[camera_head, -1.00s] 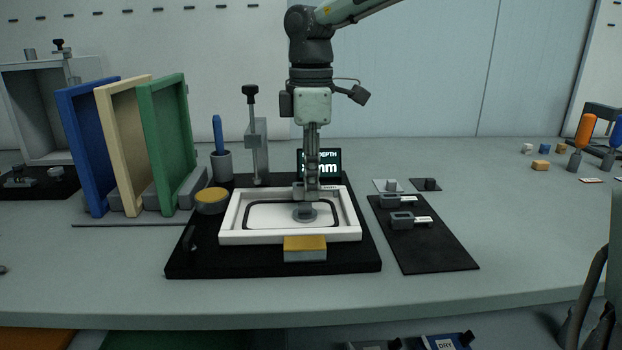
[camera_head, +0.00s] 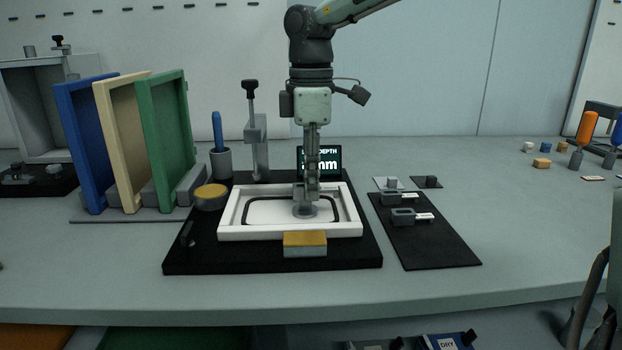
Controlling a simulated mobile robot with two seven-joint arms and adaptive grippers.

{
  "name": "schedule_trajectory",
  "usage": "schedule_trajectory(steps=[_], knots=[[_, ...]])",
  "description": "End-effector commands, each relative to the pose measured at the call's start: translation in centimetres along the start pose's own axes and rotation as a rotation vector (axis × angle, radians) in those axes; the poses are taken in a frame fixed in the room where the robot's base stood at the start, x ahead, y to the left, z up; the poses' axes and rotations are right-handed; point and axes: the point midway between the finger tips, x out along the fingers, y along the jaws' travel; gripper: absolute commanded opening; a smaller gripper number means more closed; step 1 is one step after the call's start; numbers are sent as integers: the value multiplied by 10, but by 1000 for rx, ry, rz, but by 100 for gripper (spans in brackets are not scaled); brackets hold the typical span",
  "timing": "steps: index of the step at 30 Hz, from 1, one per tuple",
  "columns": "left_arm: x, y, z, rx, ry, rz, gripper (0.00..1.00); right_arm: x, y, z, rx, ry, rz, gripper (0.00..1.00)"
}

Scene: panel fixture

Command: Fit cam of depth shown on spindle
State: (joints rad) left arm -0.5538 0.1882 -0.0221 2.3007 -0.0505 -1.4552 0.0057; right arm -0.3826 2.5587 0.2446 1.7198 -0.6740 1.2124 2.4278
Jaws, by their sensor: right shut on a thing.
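My right gripper (camera_head: 311,192) points straight down over the white tray-like fixture (camera_head: 228,216). It is shut on a small grey cam (camera_head: 299,192), which is partly hidden by the fingers. The cam is just above or touching a round grey piece (camera_head: 305,210) on the fixture floor, seemingly the spindle base; I cannot tell whether it is seated. A dark screen (camera_head: 333,154) behind shows "DEPTH" and "mm", its number hidden by the gripper. Two grey cams with white tags, a farther one (camera_head: 389,198) and a nearer one (camera_head: 402,216), lie on a black mat (camera_head: 435,250). My left gripper is out of view.
A yellow-topped block (camera_head: 305,243) sits at the fixture's front, and a yellow-topped round piece (camera_head: 211,196) at its left. A clamp post (camera_head: 260,145) and a cup with a blue-handled tool (camera_head: 220,160) stand behind. Upright blue, tan and green frames (camera_head: 165,140) fill the left.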

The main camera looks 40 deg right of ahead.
Motion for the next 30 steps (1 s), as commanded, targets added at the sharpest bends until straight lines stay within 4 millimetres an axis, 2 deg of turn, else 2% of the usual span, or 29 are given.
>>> schedule_trajectory(steps=[26, 27, 30], knots=[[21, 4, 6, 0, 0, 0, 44, 23, 0, 0, 0, 0, 0, 0], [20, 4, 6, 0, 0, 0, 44, 22, 0, 0, 0, 0, 0, 22], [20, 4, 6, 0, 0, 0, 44, 22, 0, 0, 0, 0, 0, 35]])
